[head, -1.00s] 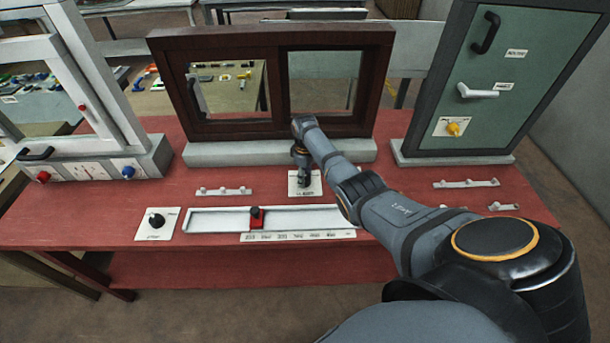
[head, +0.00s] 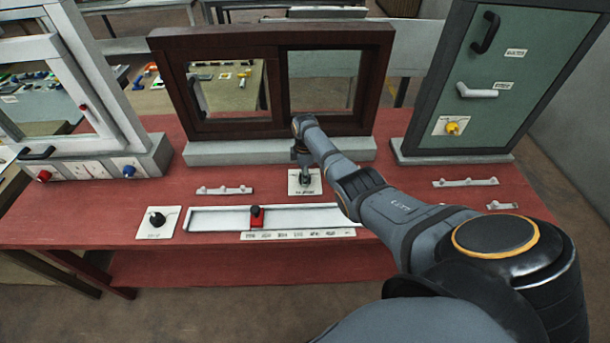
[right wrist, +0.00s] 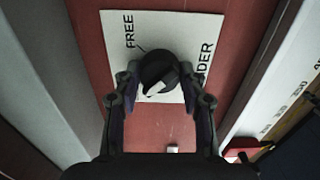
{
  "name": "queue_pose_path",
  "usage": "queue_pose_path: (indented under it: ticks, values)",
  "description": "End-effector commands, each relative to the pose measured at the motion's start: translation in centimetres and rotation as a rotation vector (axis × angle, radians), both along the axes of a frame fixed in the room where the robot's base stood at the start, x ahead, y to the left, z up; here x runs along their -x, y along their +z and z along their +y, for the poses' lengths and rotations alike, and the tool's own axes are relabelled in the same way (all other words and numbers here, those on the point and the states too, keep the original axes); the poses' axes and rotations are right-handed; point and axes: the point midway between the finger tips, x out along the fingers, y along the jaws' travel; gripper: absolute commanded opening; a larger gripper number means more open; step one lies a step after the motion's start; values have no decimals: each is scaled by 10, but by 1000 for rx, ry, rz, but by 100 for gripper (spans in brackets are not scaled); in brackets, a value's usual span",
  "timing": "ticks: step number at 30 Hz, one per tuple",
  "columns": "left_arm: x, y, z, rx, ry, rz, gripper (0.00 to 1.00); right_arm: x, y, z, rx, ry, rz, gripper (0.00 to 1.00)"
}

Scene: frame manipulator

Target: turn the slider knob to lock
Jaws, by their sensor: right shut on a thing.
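The black slider knob (right wrist: 160,68) stands on a white label plate (right wrist: 196,28) in the right wrist view. The word FREE and the letters DER show on the plate; the rest of its lettering is hidden by the knob and fingers. My right gripper (right wrist: 155,84) is shut on the knob, one finger on each side. In the head view my right gripper (head: 304,174) points down over the same plate (head: 317,190) on the red table. The knob's exact pointing direction is hard to tell. My left gripper is not in view.
A white rail with a red slider block (head: 257,216) lies in front of the plate. A dark window frame (head: 270,36) stands behind it. A green cabinet (head: 535,60) stands at right, a white window unit (head: 100,60) at left. Another black knob (head: 157,219) sits front left.

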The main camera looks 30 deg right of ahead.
Motion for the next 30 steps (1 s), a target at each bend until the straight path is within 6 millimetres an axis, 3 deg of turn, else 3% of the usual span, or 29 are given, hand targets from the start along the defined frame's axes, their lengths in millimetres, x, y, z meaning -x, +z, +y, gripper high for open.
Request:
queue_pose_path:
  ticks: [8, 9, 14, 25, 30]
  values:
    - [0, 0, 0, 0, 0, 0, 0, -2, 2, 1, -1, 3, -5, 10]
    - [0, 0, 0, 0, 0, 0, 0, -2, 2, 1, -1, 3, -5, 43]
    - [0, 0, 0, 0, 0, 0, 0, -1, 1, 0, 0, 2, -4, 64]
    - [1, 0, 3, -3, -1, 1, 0, -1, 5, 0, 0, 1, -2, 64]
    - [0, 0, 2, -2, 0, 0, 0, -2, 35, -1, 2, 2, -7, 64]
